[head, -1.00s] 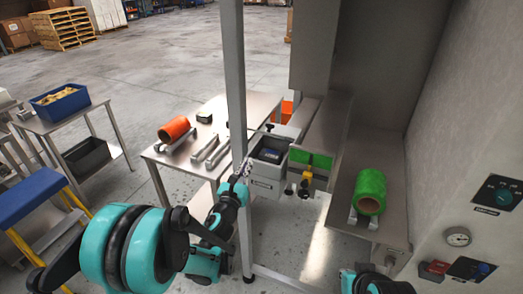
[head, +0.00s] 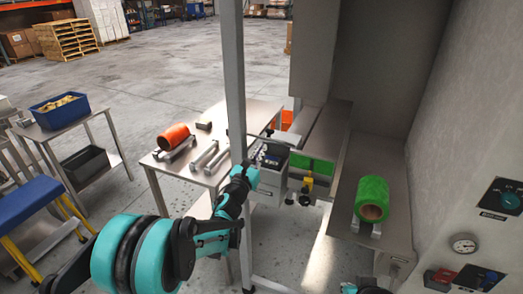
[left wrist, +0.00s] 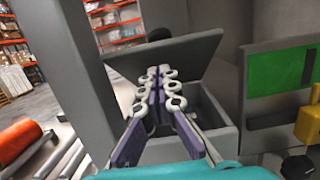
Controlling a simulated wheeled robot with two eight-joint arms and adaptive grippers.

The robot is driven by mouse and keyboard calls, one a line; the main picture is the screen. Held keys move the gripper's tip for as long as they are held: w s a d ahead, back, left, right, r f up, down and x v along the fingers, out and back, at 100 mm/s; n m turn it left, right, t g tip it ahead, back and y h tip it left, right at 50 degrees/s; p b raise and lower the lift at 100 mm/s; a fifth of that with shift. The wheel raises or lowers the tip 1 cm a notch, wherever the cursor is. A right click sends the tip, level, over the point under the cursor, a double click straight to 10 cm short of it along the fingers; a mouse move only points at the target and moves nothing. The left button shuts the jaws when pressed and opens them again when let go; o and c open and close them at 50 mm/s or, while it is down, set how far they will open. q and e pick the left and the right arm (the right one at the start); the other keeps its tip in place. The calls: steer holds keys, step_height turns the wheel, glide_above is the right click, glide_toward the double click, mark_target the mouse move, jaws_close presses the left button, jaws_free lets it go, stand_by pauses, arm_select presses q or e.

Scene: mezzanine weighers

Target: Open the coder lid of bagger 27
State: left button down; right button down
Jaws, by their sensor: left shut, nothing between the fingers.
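The coder box (head: 272,180) is a grey box on the machine frame, behind the upright post. In the left wrist view, its grey lid (left wrist: 190,52) stands raised at a tilt above the box (left wrist: 222,135), with a dark opening below. My left gripper (left wrist: 160,72) is shut and empty; its fingertips overlap the lid's inner face and its fingers cross the opening. I cannot tell whether they touch the lid. In the head view, the left gripper (head: 262,156) is at the box top, partly hidden. The bagger's number is not readable. My right gripper is out of view.
The upright post (head: 236,80) stands close to my left arm. A green panel and yellow part (head: 307,186) adjoin the box at right. A green roll (head: 371,198) lies farther right. A steel table with an orange roll (head: 173,136) stands at left.

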arm_select(q)
steer(key=shift+w+d+r, duration=0.1)
steer(key=shift+w+r, duration=0.25)
steer(key=shift+r, duration=0.1)
steer(key=w+r+p, duration=0.1)
steer(key=r, duration=0.1)
steer(key=w+d+r+p, duration=0.1)
steer(key=w+r+p, duration=0.1)
steer(key=r, duration=0.1)
steer(key=w+r+p, duration=0.1)
steer(key=w+r, duration=0.1)
steer(key=shift+w+d+r+p, duration=0.15)
steer(key=shift+d+p, duration=0.15)
steer(key=shift+d, duration=0.1)
steer(key=r+p+x, duration=0.1)
steer(key=p+x, duration=0.1)
steer(key=x, duration=0.7)
steer(key=shift+w+r+p, duration=0.25)
steer(key=shift+p, duration=0.05)
